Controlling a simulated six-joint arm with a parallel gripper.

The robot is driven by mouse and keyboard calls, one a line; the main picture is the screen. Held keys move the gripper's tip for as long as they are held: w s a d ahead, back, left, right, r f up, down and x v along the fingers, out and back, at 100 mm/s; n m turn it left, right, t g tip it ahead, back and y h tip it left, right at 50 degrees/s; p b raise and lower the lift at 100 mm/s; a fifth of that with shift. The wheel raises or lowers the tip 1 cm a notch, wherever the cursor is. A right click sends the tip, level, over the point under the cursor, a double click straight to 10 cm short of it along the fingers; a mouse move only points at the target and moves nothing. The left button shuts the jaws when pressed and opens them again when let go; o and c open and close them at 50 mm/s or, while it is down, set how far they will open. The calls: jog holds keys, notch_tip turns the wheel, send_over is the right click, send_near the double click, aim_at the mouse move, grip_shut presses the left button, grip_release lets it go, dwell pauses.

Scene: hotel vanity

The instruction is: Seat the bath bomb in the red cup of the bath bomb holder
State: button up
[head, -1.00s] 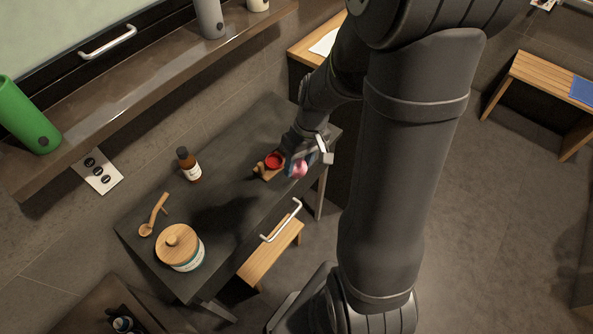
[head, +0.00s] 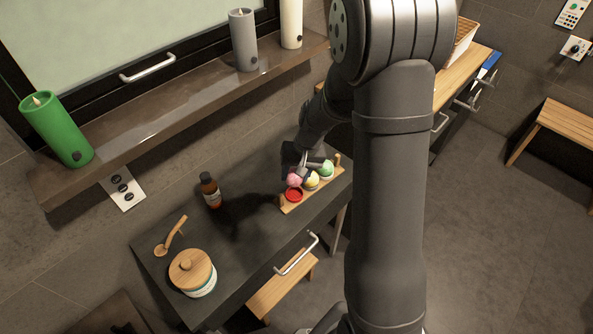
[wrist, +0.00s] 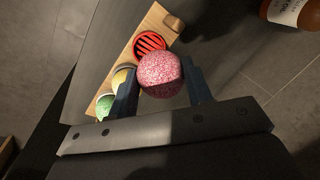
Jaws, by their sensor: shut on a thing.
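The pink speckled bath bomb (wrist: 161,75) is held between the two fingers of my gripper (wrist: 160,88) in the wrist view; it also shows in the head view (head: 294,180). The wooden bath bomb holder (wrist: 153,20) lies on the dark vanity top. Its red cup (wrist: 149,43) is empty, with dark slots inside, and shows in the head view (head: 294,195) just in front of the pink ball. The ball appears beside the red cup; its height above the holder is hard to tell. Yellow (head: 312,181) and green (head: 327,169) balls sit in the holder's other cups.
A brown bottle (head: 211,190) stands left of the holder. A wooden-lidded jar (head: 191,272) and a wooden utensil (head: 171,237) are at the counter's left end. The counter between jar and holder is clear.

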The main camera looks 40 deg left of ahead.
jog(key=shift+w+d+x, duration=0.15)
jog(key=shift+x, duration=0.85)
jog(key=shift+w+d+x, duration=0.15)
jog(key=shift+w+x, duration=0.05)
jog(key=shift+x, duration=0.8)
jog(key=shift+w+d+x, duration=0.15)
jog(key=shift+x, duration=0.8)
jog(key=shift+f, duration=0.25)
jog(key=o, duration=1.1)
jog(key=shift+r, duration=0.15)
jog(key=v, duration=1.7)
jog(key=shift+r, duration=0.1)
